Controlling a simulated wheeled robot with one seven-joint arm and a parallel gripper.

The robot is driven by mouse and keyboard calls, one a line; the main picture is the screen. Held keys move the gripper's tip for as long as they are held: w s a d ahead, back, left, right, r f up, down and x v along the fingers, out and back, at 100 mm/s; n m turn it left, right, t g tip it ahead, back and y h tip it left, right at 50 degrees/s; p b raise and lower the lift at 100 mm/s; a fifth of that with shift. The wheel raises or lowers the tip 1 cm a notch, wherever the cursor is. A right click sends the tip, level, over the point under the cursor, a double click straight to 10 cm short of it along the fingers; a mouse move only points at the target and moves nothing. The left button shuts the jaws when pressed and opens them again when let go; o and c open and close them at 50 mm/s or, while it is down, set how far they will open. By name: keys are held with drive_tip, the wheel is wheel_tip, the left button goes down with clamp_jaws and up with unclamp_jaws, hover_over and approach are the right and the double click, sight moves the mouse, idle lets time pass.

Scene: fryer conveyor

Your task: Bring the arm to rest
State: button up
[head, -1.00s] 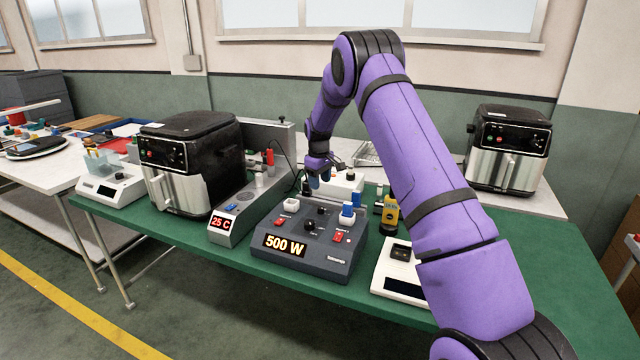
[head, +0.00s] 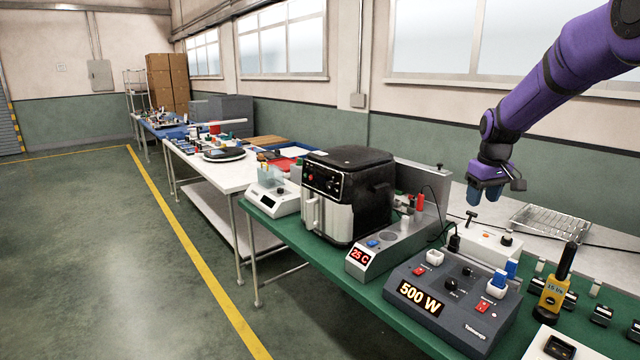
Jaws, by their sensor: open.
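My purple arm (head: 560,85) reaches in from the upper right of the head view. My gripper (head: 486,196) hangs at its end with blue fingertips pointing down. It is open, and I see nothing between the fingers. It hangs in front of the wall, above the back of the green table (head: 318,262). In the picture its tips are just above a small dark T-shaped handle (head: 471,217) on a white box (head: 484,247); they look apart from it. My upper arm is cut off by the frame edge.
A black and silver air fryer (head: 347,195) stands left of a 25 C unit (head: 382,256) and a 500 W power box (head: 450,300). White tables run leftward; the floor (head: 110,260) at left is clear.

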drive_tip(key=s+a+r+m+t, duration=0.1)
drive_tip(key=s+a+r, duration=0.1)
drive_tip(key=s+r, duration=0.35)
drive_tip(key=s+a+r, duration=0.3)
drive_tip(key=s, duration=0.5)
drive_tip(key=s+a+r+m+t, duration=0.1)
drive_tip(key=s+a+r, duration=0.1)
drive_tip(key=s+r, duration=0.35)
drive_tip(key=s+a+f, duration=0.1)
drive_tip(key=s+f, duration=0.1)
drive_tip(key=s, duration=0.9)
drive_tip(key=s+a+f+m+t, duration=0.1)
drive_tip(key=s+a+f, duration=0.1)
drive_tip(key=s, duration=0.9)
drive_tip(key=shift+t, duration=0.3)
drive_tip(key=shift+a, duration=0.1)
idle(0.5)
